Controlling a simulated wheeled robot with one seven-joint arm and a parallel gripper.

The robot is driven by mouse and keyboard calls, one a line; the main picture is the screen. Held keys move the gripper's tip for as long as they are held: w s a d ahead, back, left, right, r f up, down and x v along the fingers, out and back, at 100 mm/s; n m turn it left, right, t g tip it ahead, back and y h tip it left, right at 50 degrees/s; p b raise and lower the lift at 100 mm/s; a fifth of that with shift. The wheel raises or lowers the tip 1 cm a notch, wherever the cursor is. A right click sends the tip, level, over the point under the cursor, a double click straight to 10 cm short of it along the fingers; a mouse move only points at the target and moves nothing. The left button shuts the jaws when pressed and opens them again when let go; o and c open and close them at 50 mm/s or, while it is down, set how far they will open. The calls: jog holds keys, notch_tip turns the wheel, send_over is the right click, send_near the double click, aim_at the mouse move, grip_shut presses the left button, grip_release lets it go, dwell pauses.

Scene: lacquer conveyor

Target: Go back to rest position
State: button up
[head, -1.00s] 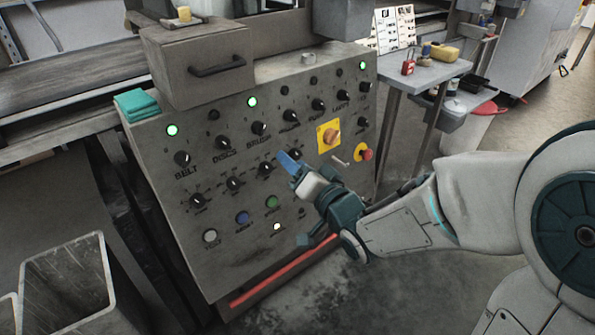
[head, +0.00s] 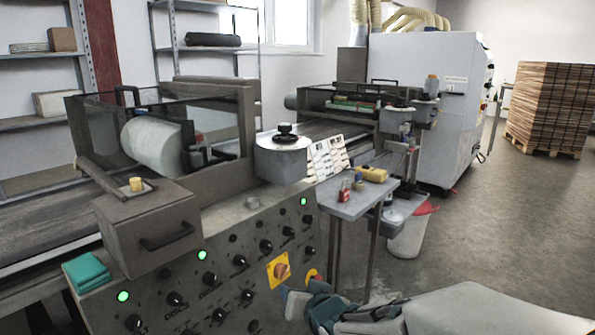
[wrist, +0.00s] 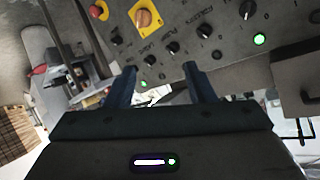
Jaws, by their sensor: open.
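My gripper (wrist: 160,88) is open in the wrist view, with its two dark fingers apart and nothing between them. In the head view my gripper (head: 290,302) is low in the picture, in front of the right part of the grey control panel (head: 150,290). The panel also shows in the wrist view (wrist: 225,58), beyond the fingertips. It carries black knobs, lit green lamps, a yellow plate with an orange rotary switch (head: 281,270) and a red button on yellow (head: 312,275). The panel's lower part is out of the head view.
A small side table (head: 350,205) with bottles and a yellow item stands right of the panel. A white bin (head: 408,238) is behind it. A teal cloth (head: 87,271) lies on the panel's left top. The floor on the right (head: 500,220) is clear.

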jog(key=s+d+r+g+h+p, duration=0.4)
jog(key=s+d+r+p, duration=0.2)
jog(key=d+r+p, duration=0.35)
jog(key=s+d+r+g+p, duration=0.5)
jog(key=s+r+p, duration=0.3)
jog(key=s, duration=0.3)
jog(key=shift+s+r+h, duration=0.25)
jog(key=shift+s+h, duration=0.05)
jog(key=shift+s, duration=0.1)
dwell(0.5)
